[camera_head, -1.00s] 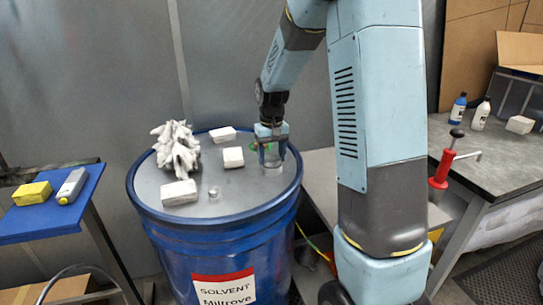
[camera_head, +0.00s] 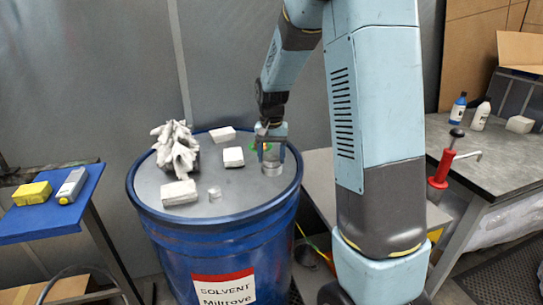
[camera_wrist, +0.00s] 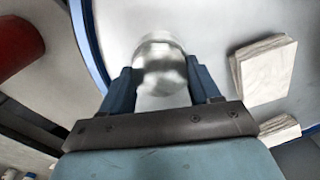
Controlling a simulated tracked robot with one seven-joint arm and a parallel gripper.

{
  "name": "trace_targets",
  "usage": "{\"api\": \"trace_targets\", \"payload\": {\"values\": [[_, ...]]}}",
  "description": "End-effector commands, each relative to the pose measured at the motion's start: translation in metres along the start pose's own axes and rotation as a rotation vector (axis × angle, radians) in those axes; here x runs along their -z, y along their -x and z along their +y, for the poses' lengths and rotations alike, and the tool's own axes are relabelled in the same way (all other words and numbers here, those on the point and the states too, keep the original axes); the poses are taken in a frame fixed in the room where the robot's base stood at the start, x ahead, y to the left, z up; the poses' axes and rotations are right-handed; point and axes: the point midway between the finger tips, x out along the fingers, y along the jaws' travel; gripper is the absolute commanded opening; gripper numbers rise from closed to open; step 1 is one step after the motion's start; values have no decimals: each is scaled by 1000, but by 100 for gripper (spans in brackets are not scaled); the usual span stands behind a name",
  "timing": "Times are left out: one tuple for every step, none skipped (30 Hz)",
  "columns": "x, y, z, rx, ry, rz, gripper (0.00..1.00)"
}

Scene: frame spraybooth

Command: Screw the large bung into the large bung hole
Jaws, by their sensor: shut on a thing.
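The large bung (camera_wrist: 160,65) is a shiny, silvery round piece between the two blue fingers of my gripper (camera_wrist: 163,88) in the wrist view. In the head view my gripper (camera_head: 270,152) points down over the right side of the blue drum's lid (camera_head: 228,168), shut on the bung (camera_head: 271,168). The bung is low, at or just above the lid; I cannot tell whether it touches. The large bung hole is not visible; whether it lies under the bung is hidden. A small silvery piece (camera_head: 215,193) sits near the lid's front middle.
White blocks (camera_head: 180,192) and a crumpled whitish bundle (camera_head: 175,148) lie on the lid, left of my gripper. The drum's raised blue rim (camera_head: 165,216) is close on the right. A blue side table (camera_head: 45,220) stands left, a grey workbench (camera_head: 500,160) right.

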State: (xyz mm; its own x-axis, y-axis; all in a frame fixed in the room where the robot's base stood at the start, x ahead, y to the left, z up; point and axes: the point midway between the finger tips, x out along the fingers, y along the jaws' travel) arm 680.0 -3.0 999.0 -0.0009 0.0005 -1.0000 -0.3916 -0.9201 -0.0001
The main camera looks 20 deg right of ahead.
Motion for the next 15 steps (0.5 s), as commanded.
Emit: {"api": "trace_targets", "payload": {"values": [[-2, -1, -1, 0, 2, -4, 29], [-2, -1, -1, 0, 2, -4, 29], [-2, -1, -1, 0, 3, -4, 29], [-2, -1, -1, 0, 2, -4, 29], [-2, -1, -1, 0, -2, -4, 29], [-2, -1, -1, -1, -15, -4, 29], [-2, -1, -1, -1, -30, -4, 29], [-2, -1, -1, -1, -53, -4, 29], [-2, -1, -1, -1, -89, -4, 29], [-2, -1, -1, -1, -120, -4, 29], [-2, -1, -1, -1, -151, -4, 29], [-2, -1, -1, -1, -194, -4, 29], [-2, -1, -1, -1, -226, -4, 29], [-2, -1, -1, -1, -257, -4, 29], [-2, -1, -1, -1, -294, -4, 29]]}}
